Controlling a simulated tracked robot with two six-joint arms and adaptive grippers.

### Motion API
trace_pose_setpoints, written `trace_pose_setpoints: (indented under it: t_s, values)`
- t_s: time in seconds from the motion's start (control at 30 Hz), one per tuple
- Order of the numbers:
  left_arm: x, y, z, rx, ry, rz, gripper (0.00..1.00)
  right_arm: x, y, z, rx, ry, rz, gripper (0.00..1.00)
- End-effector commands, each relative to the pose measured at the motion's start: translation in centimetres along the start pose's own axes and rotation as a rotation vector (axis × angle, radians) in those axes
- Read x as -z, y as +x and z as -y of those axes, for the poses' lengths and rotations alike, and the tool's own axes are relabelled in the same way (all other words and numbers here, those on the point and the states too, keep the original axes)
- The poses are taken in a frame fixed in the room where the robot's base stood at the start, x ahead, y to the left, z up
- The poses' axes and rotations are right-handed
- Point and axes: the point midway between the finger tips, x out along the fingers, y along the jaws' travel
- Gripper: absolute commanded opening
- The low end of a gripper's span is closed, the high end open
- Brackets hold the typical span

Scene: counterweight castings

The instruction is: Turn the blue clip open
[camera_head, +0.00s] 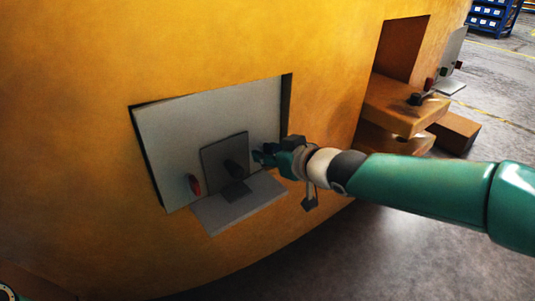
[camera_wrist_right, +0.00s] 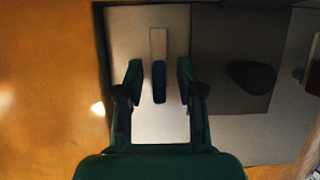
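The blue clip (camera_wrist_right: 159,82) is a narrow dark blue bar, upright in the right wrist view, with a light grey strip (camera_wrist_right: 158,42) running up from it. My right gripper (camera_wrist_right: 160,82) is open, one finger on each side of the clip, with a visible gap on both sides. In the head view my right gripper (camera_head: 264,156) reaches the right side of the grey recessed panel (camera_head: 180,125) and mostly hides the clip. My left gripper is not in view.
The panel sits in a large orange casting (camera_head: 75,120). Left of the gripper are a dark grey plate (camera_head: 215,158) with a black knob (camera_head: 233,168), a red clip (camera_head: 194,184) and a grey ledge (camera_head: 235,208). A second recess (camera_head: 402,48) is at the upper right.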

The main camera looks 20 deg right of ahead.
Motion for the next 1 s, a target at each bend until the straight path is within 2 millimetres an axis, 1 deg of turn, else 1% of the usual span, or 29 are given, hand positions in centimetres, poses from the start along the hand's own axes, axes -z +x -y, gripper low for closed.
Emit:
trace_pose_setpoints:
  t_s: [0.17, 0.27, 0.5, 0.77, 0.8, 1.0]
  values:
    - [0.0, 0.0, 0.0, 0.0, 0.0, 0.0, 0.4, -0.1, -0.2, 0.0, 0.0, 0.001, 0.002, 0.38]
    - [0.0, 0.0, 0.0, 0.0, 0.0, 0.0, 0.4, -0.1, -0.6, 0.0, 0.0, 0.0, 0.002, 0.38]
    - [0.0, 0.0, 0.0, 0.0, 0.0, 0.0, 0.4, -0.1, -2.8, 0.0, -0.002, -0.001, 0.001, 0.38]
    - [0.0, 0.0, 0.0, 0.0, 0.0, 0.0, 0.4, -0.2, -4.9, 0.0, -0.002, -0.002, -0.001, 0.38]
    - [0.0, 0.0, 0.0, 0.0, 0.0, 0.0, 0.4, -0.2, -5.2, 0.0, -0.003, -0.002, -0.001, 0.38]
    - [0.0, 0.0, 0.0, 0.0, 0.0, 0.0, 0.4, -1.9, -9.5, -0.1, -0.005, -0.001, -0.003, 0.38]
